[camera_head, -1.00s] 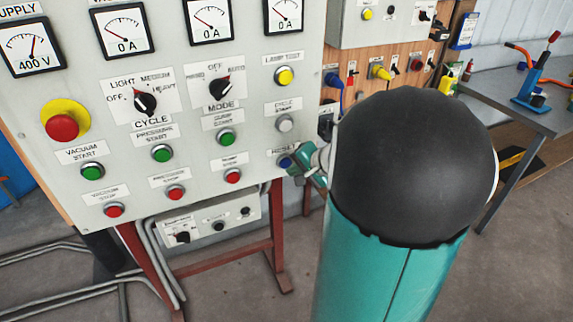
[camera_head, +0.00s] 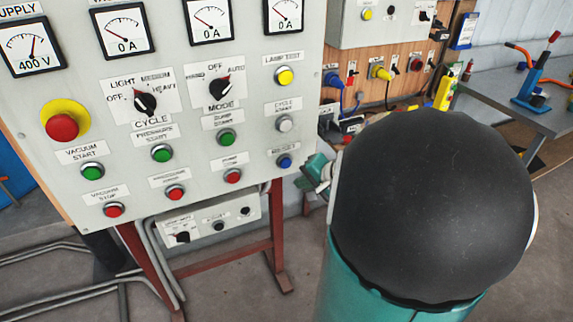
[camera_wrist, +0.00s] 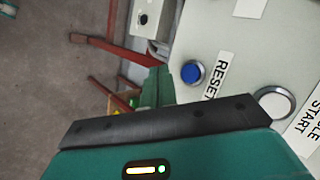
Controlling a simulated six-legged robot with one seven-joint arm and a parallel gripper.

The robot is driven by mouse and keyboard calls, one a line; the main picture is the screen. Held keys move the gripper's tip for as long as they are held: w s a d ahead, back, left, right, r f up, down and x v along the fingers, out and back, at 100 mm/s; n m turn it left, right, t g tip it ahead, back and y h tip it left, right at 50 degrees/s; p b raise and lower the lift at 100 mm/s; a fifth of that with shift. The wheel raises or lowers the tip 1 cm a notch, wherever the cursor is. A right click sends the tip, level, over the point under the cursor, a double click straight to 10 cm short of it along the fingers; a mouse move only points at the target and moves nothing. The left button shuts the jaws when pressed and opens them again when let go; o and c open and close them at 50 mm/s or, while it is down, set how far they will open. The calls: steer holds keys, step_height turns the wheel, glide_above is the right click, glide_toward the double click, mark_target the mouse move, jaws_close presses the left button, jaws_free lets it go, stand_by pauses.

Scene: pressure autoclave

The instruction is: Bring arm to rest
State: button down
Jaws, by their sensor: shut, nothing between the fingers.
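My arm, with a black dome and teal link, fills the right foreground of the head view. My gripper (camera_head: 308,180) shows partly as a teal piece just right of the control panel (camera_head: 200,105). In the wrist view my gripper (camera_wrist: 158,84) is shut with nothing in it, its green fingers pointing past the panel's edge. It is apart from the blue RESET button (camera_head: 284,162), which also shows in the wrist view (camera_wrist: 193,73). Most of the gripper is hidden behind my arm in the head view.
The panel carries several buttons, dials and gauges, with a red emergency button (camera_head: 62,127) at left. A red frame (camera_head: 277,230) supports it. A grey workbench (camera_head: 500,95) with a blue tool (camera_head: 530,92) stands at right. Bare floor (camera_head: 235,285) lies below.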

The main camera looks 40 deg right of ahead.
stand_by(0.5)
steer(key=s+a+r+n+g, duration=0.1)
steer(key=a+r+n, duration=0.15)
steer(key=a, duration=0.45)
steer(key=s+a+r+n+g+y, duration=0.15)
steer(key=a+n, duration=0.25)
steer(key=a, duration=0.4)
steer(key=a+r+n+g, duration=0.2)
steer(key=a+n, duration=0.1)
steer(key=a, duration=0.4)
steer(key=s+a+r+n+h, duration=0.2)
steer(key=s+a+n, duration=0.2)
steer(key=s+a, duration=0.1)
steer(key=shift+s+r+n+h, duration=0.35)
steer(key=shift+s, duration=0.2)
